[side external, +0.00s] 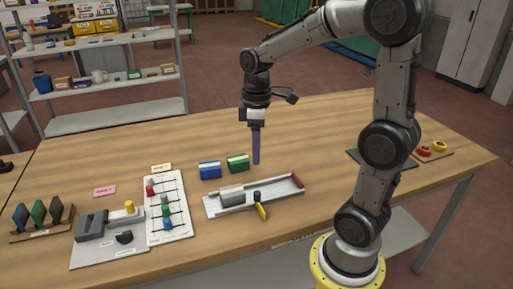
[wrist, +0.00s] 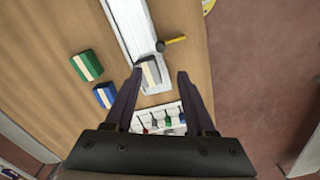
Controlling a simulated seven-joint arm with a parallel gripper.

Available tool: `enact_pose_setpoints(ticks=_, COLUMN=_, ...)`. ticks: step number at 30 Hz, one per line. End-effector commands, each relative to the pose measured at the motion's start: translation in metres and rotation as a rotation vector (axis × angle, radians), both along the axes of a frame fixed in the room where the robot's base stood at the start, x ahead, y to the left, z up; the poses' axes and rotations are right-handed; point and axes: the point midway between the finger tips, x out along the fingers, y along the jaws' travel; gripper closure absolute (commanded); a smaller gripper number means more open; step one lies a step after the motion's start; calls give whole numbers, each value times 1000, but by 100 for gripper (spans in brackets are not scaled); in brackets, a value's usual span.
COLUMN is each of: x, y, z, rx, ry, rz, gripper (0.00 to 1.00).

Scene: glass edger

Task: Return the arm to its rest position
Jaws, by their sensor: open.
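My gripper (side external: 256,160) hangs pointing down above the table, behind the long metal tray fixture (side external: 285,193). In the wrist view my gripper (wrist: 158,76) shows two dark fingers spread apart, with nothing held between them. The fixture's grey block (wrist: 146,72) appears below, in the gap between the fingers. My arm reaches out over the table from its yellow-ringed base at the front right. No marked rest position shows in either view.
Blue (side external: 209,170) and green (side external: 238,162) boxes stand close beside my gripper. A yellow-and-black handle (side external: 260,206) sits at the fixture. A slider panel (side external: 168,225) and a grey machine (side external: 95,227) lie left. The back table area is clear.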

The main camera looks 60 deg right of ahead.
Motion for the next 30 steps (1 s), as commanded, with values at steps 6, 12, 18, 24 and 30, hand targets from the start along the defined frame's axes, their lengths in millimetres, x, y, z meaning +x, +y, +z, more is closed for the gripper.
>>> enact_pose_setpoints(ticks=6, x=0, y=14, z=16, rx=-17, ry=-53, rz=45, gripper=45)
enact_pose_setpoints(ticks=12, x=-31, y=54, z=50, rx=-49, ry=-205, rz=109, gripper=45)
enact_pose_setpoints(ticks=18, x=-76, y=85, z=62, rx=-28, ry=-372, rz=21, gripper=45)
enact_pose_setpoints(ticks=24, x=-110, y=99, z=51, rx=42, ry=-480, rz=-164, gripper=45)
enact_pose_setpoints(ticks=30, x=-115, y=99, z=39, rx=88, ry=-481, rz=-344, gripper=45)
